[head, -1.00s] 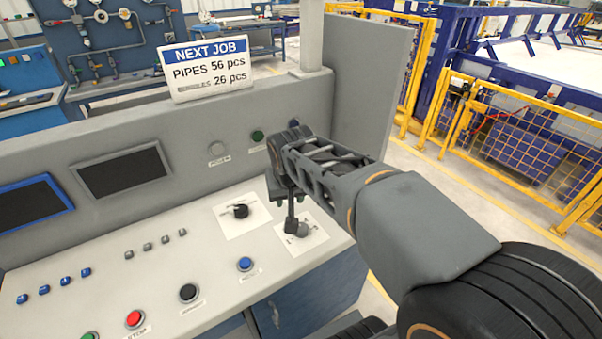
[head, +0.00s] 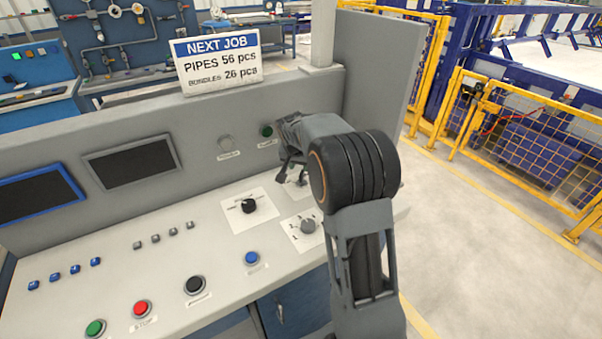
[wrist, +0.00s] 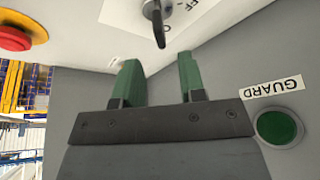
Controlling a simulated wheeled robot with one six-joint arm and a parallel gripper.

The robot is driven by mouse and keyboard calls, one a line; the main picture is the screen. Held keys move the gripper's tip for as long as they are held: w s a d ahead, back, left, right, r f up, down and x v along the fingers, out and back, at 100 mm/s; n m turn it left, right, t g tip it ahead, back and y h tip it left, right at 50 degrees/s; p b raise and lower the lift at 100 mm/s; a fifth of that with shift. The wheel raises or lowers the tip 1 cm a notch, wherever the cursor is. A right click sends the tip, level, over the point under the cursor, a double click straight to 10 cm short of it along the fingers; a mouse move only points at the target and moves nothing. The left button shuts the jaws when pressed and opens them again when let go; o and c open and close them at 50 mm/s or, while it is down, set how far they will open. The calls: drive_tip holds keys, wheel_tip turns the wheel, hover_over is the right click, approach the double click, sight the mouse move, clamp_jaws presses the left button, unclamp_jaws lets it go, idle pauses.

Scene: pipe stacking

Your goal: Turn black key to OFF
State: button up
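The black key (wrist: 158,27) shows in the wrist view at the top middle, in a round metal lock on a white plate with OFF lettering. It lies just beyond my fingertips, apart from them. My gripper (wrist: 158,60) has two green fingers spread open with nothing between them. In the head view my gripper (head: 291,168) is over the back right of the console, partly covered by my arm. The key itself is hidden there; only a bit of white plate shows behind the gripper.
A black knob (head: 249,206) and a grey knob (head: 308,227) sit on white plates nearby. A green button (wrist: 279,127) beside a GUARD label and a red button (wrist: 15,32) flank the gripper in the wrist view. The console's upright back panel (head: 200,135) stands close behind.

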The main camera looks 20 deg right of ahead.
sight(301, 172)
drive_tip(key=x, duration=0.6)
drive_tip(key=shift+w+f+p, duration=0.15)
drive_tip(key=shift+f+p, duration=0.1)
drive_tip(key=shift+p, duration=0.05)
drive_tip(key=shift+c, duration=0.4)
clamp_jaws()
